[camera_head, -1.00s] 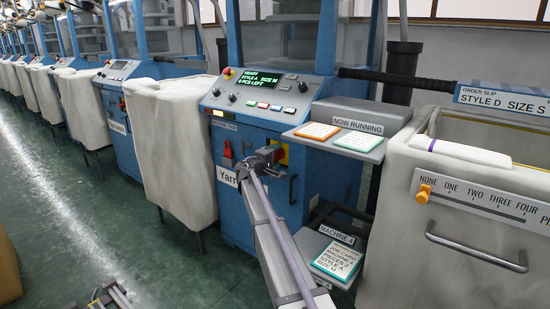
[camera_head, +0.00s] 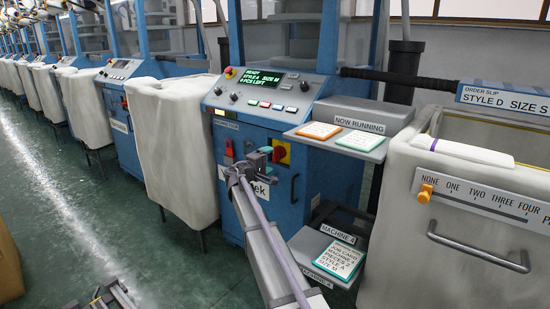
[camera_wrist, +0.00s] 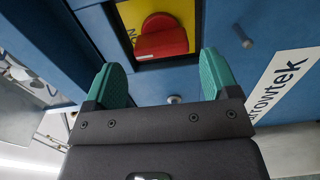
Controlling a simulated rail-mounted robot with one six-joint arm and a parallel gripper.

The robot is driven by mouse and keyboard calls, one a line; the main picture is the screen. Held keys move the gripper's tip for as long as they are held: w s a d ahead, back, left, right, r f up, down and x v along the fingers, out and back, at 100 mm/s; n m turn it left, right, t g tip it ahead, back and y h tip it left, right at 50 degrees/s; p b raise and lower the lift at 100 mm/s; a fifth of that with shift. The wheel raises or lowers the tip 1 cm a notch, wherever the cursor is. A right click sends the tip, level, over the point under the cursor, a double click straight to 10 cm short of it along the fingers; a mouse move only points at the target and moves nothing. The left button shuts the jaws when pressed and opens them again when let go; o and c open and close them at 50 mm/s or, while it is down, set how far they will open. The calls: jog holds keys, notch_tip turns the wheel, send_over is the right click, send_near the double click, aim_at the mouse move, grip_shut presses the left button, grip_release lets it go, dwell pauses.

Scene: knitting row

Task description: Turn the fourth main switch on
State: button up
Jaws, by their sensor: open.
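The main switch is a red rotary knob on a yellow plate (camera_head: 283,152), on the front of the blue machine beside the "MACHINE 4" sign (camera_head: 337,235). In the wrist view the red knob (camera_wrist: 162,38) sits in a dark-framed recess, beyond and between my fingertips. My gripper (camera_head: 268,155) is in front of the machine, just left of the switch in the head view. In the wrist view my gripper (camera_wrist: 160,75) has its two teal fingers apart with nothing between them. The knob looks apart from both fingers. I cannot tell its on or off position.
The machine's panel (camera_head: 265,95) has a lit green display reading READY, STYLE A, SIZE M. A shelf with cards (camera_head: 338,145) juts out to the right. A lower job card (camera_head: 339,260) lies below. A cloth bin (camera_head: 172,150) stands left; a rod sticks out near the knob (camera_wrist: 243,38).

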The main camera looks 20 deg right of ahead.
jog(key=v, duration=0.5)
jog(key=s+a+f+m+g+y, duration=0.35)
jog(key=s+f, duration=0.35)
jog(key=s, duration=0.4)
jog(key=s+a+f+m+g+y, duration=0.2)
jog(key=s+f+g+y, duration=0.3)
jog(key=s, duration=0.6)
jog(key=s+a+f+y, duration=0.35)
jog(key=s+a, duration=0.25)
jog(key=s, duration=0.4)
jog(key=s+a+f+y, duration=0.2)
jog(key=s+a+y, duration=0.3)
jog(key=s, duration=0.5)
notch_tip(320, 180, up, 36)
jog(key=a+h+p, duration=0.1)
jog(key=p, duration=3.4)
jog(key=shift+a, duration=0.35)
